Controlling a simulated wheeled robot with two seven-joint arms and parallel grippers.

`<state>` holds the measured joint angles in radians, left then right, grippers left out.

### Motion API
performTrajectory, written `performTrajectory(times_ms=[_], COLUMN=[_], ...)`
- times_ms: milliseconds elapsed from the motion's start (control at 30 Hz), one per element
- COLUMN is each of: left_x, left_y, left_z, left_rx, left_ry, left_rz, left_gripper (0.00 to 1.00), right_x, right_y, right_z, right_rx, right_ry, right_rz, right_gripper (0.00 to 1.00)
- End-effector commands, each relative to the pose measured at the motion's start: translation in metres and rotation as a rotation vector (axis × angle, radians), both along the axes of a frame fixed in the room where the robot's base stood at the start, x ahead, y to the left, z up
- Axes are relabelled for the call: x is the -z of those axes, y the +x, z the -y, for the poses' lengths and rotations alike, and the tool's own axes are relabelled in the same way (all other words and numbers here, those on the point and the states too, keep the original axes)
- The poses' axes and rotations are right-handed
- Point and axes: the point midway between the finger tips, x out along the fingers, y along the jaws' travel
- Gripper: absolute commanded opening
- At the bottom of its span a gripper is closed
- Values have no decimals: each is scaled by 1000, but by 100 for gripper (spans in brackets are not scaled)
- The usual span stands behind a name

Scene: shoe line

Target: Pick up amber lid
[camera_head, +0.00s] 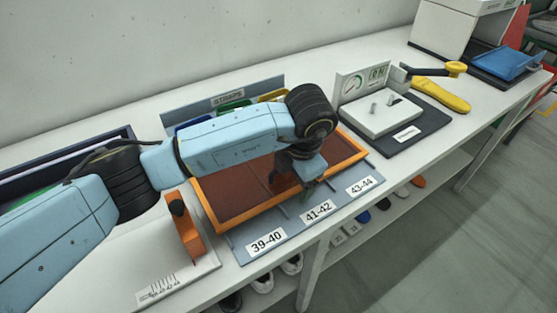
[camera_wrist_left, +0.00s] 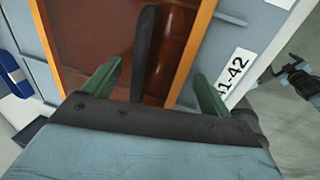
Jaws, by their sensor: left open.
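The amber lid (camera_head: 222,199) is a brown see-through panel in an orange frame, lying over the grey-blue size tray (camera_head: 252,242). It also shows in the left wrist view (camera_wrist_left: 98,32). A dark upright bar, apparently its handle (camera_wrist_left: 147,50), stands on it. My left gripper (camera_head: 306,192) points down over the lid's front right part. In the left wrist view its green fingers (camera_wrist_left: 156,70) are open, one on each side of the bar, with nothing visibly clamped. In the head view my arm hides part of the lid. A pale-blue and dark part, apparently my right gripper (camera_wrist_left: 288,74), shows small at the right.
An orange upright stop (camera_head: 187,232) on a white scaled plate stands left of the tray. A white gauge device (camera_head: 382,112) on a dark mat stands right of it. Coloured bins (camera_head: 232,106) lie behind. A yellow shoe form (camera_head: 440,94) lies farther right.

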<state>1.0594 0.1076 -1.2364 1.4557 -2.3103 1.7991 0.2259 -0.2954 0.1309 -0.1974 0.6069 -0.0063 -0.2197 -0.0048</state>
Motion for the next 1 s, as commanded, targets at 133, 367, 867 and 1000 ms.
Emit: performTrajectory(times_ms=[133, 367, 867, 1000], left_x=[0, -1, 0, 0], left_y=[0, 0, 0, 0], left_z=[0, 0, 0, 0], left_rx=[0, 0, 0, 0], left_ry=[0, 0, 1, 1], left_rz=[0, 0, 1, 0], left_gripper=[84, 53, 0, 0], right_x=[0, -1, 0, 0], right_y=[4, 7, 4, 3], right_z=[0, 0, 2, 2], right_rx=[0, -2, -1, -2], right_ry=[1, 1, -2, -2], right_rz=[7, 11, 6, 5], right_gripper=[85, 85, 85, 85])
